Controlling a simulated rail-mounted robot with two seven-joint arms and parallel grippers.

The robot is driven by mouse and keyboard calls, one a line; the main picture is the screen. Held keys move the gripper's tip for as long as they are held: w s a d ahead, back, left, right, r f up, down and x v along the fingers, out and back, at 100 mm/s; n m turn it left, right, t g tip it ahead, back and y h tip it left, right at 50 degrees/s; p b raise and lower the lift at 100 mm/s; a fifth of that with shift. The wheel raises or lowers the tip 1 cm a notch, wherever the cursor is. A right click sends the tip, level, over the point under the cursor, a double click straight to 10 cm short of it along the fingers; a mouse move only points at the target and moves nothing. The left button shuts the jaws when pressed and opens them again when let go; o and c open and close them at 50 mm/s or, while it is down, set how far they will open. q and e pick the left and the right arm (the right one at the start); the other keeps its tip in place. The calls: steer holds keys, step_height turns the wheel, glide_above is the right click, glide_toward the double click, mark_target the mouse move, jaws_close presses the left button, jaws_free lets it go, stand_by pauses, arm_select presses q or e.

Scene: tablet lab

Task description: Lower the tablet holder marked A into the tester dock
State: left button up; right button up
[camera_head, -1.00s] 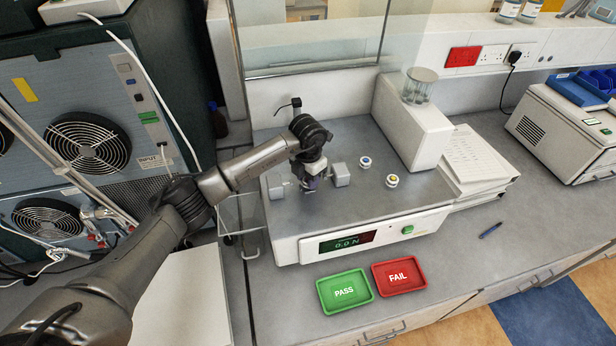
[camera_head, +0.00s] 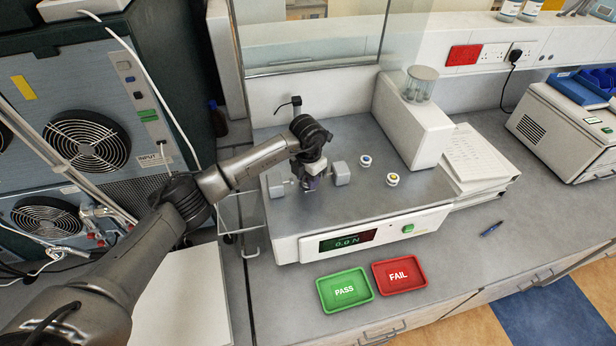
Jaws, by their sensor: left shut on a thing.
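The tester (camera_head: 375,232) is a wide white unit with a grey metal top and a display reading about 0.0 N. Its dock lies between two grey blocks, the left one (camera_head: 277,189) and the right one (camera_head: 341,174). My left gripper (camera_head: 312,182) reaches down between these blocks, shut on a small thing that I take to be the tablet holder. Only a purplish patch shows there, and no letter A can be read. The wrist hides the dock's seat, so I cannot tell whether the holder touches it. My right gripper is out of view.
Two small round white pieces stand on the tester top, one with a blue mark (camera_head: 366,161) and one with a yellow mark (camera_head: 392,180). A green PASS tray (camera_head: 345,307) and red FAIL tray (camera_head: 410,287) lie in front. A white housing (camera_head: 425,140) rises behind.

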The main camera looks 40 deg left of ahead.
arm_select(q)
steer(key=shift+f, duration=0.1)
stand_by(0.8)
steer(key=o, duration=1)
steer(key=shift+r, duration=0.3)
step_height(320, 180, up, 13)
steer(key=shift+r+b, duration=0.15)
steer(key=shift+b, duration=0.85)
